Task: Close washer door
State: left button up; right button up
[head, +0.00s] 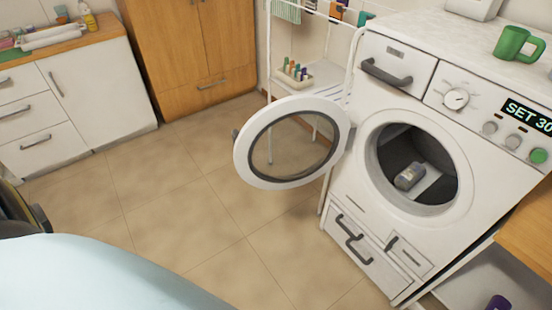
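The white washer (358,200) stands at the right in the head view. Its round door (243,172), a white ring with a clear window, stands wide open, swung out to the left of the opening. The drum opening (392,140) is uncovered, and a small grey bottle-like item (409,177) lies inside it. Neither of my grippers shows in this view. Only a pale blue rounded shape and a dark part, which seem to be mine, show at the lower left.
A white rack (268,40) with a tray of small bottles (295,72) stands behind the door, left of the washer. A green mug (512,42) sits on the washer top. White drawers (30,120) and a wooden cabinet (190,45) line the back. The tiled floor (190,220) before the door is clear.

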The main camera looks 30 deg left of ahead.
aim_at(244, 143)
jog(key=u, duration=2.3)
jog(key=i, duration=3.15)
jog(key=z, duration=2.4)
